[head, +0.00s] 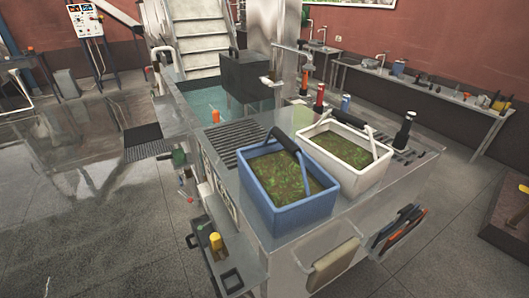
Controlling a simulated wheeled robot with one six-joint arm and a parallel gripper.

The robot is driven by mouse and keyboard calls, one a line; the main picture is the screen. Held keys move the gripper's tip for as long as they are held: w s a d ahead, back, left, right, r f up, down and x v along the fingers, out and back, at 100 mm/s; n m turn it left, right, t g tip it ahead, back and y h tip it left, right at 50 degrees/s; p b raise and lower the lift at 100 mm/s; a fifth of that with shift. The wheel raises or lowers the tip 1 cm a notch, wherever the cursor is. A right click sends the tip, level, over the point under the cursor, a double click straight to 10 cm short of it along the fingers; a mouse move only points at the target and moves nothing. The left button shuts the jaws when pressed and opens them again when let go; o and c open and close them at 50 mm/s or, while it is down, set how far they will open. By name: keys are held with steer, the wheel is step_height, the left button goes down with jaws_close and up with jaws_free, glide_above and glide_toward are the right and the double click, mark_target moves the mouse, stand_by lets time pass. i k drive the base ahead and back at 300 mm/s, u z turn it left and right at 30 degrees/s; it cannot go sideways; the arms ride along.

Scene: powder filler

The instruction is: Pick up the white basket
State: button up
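The white basket (338,182) stands upright on the metal counter (222,170), filled with green and brown leafy stuff. Its handle, white with a dark grip, leans up over the basket. A blue basket (292,213) with similar contents and a dark-gripped handle stands directly in front and to the left of it, hiding part of its near left side. The two baskets are very close; I cannot tell whether they touch. My gripper is not in view.
Red (319,97), blue (345,103) and black (403,131) upright fittings stand behind and right of the baskets. A dark box (248,77) stands farther back. A side bench (430,88) with small items runs along the wall. Open floor (450,230) lies at right.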

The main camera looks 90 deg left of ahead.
mark_target(357, 161)
steer(key=u, duration=1.35)
steer(key=i, duration=1.4)
steer(key=u, duration=1.95)
